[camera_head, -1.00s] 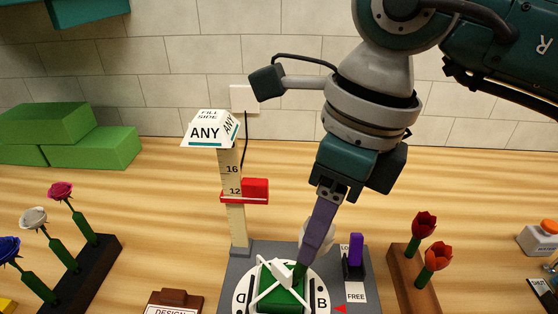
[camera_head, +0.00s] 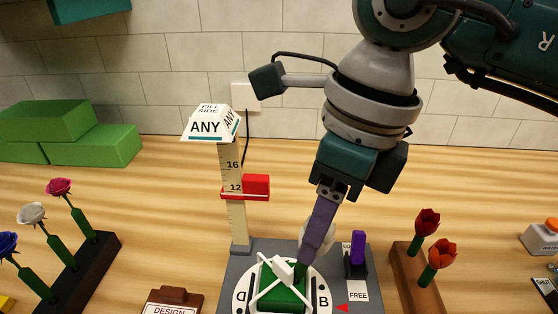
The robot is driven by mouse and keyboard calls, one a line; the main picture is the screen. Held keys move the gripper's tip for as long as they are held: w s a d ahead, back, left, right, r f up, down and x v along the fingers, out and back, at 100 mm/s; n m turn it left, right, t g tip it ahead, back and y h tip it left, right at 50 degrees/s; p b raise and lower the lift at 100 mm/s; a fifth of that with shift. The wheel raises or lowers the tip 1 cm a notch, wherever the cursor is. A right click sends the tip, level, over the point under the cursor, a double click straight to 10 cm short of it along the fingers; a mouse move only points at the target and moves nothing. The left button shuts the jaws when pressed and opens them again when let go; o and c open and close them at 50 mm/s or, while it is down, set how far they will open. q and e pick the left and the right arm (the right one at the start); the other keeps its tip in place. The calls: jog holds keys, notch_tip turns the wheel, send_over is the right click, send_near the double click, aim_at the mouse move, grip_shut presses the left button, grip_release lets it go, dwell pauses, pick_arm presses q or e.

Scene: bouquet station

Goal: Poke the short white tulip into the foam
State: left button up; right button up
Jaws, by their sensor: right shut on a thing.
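The green foam (camera_head: 272,299) sits in a round white turntable (camera_head: 240,297) with letters on its rim, under white crossing strips (camera_head: 283,271). My right gripper (camera_head: 308,250) reaches down from the upper right, its long purplish finger close above the foam's back right side. It is shut on the short white tulip (camera_head: 330,236). The pale bloom shows partly behind the finger; its stem and lower end are hidden, so I cannot tell whether it touches the foam. My left gripper is not in view.
A ruler post (camera_head: 237,215) with a red slider (camera_head: 257,187) and an ANY sign (camera_head: 210,124) stands behind the turntable. A purple lever (camera_head: 358,247) is to its right. Red tulips (camera_head: 441,254) stand in a rack at right, roses (camera_head: 32,214) at left. Green blocks (camera_head: 90,143) lie far left.

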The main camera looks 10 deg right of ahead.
jog(key=shift+f+b, duration=0.3)
dwell(0.5)
dwell(0.7)
jog(key=o, duration=0.9)
jog(key=shift+r, duration=0.15)
jog(key=shift+r+p, duration=0.35)
jog(key=shift+p, duration=0.05)
jog(key=shift+s+d+r+p, duration=0.1)
jog(key=shift+d+r+p, duration=0.1)
jog(key=shift+r+p, duration=0.6)
jog(key=shift+d+r+p, duration=0.15)
jog(key=shift+r+p, duration=0.4)
jog(key=shift+r, duration=0.5)
jog(key=shift+s+d+r+p, duration=0.1)
jog(key=shift+d+r+p, duration=0.1)
jog(key=shift+r+p, duration=0.6)
jog(key=shift+r, duration=0.1)
jog(key=shift+o, duration=0.4)
